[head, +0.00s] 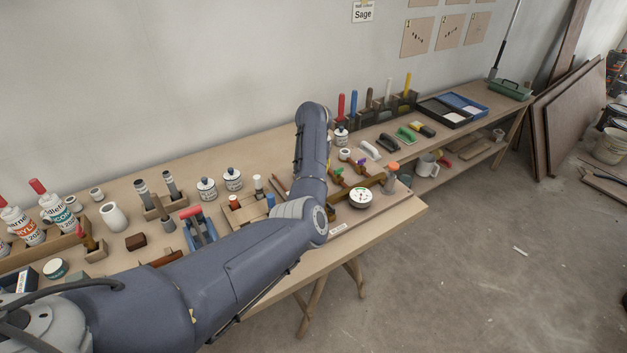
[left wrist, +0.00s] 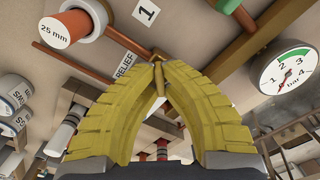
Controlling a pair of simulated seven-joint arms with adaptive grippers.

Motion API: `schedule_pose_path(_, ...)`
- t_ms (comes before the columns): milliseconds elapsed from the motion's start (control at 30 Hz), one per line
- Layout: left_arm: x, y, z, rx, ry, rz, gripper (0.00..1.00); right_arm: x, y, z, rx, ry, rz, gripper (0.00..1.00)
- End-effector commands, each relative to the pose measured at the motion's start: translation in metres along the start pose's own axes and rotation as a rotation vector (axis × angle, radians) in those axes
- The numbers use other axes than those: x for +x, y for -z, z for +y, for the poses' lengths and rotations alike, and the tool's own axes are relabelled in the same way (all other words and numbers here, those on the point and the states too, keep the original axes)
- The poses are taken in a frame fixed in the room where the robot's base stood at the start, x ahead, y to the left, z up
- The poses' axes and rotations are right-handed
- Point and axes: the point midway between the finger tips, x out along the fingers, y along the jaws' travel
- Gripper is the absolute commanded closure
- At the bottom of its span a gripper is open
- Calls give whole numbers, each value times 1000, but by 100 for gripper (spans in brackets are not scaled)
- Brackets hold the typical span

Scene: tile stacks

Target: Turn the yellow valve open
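The pipe rig stands on the bench in the head view, with a green handle (head: 339,171), a purple handle (head: 361,162) and a round white pressure gauge (head: 360,198). I cannot make out the yellow valve there. My left arm reaches over the bench and hides its own gripper. In the left wrist view my left gripper (left wrist: 157,68) has its two yellow fingers brought together at the tips. A thin yellow-brown piece, apparently the yellow valve's handle (left wrist: 158,88), sits between them. A RELIEF label (left wrist: 125,64) is beside the tips. My right gripper is not in view.
The gauge (left wrist: 284,70) and a pipe end marked 25 mm (left wrist: 66,29) flank the fingers in the left wrist view. Jars, bottles and tools crowd the bench left of my arm. Brushes and trays (head: 445,111) stand to the right. Floor beyond the bench is mostly clear.

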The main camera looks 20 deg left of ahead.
Motion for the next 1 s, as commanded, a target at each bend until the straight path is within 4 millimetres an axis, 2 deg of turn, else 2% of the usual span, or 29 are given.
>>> schedule_pose_path(600,0,0,-1,-562,2,-1,100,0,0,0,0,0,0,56)
schedule_pose_path(1000,0,0,0,-787,0,-1,100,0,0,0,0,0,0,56)
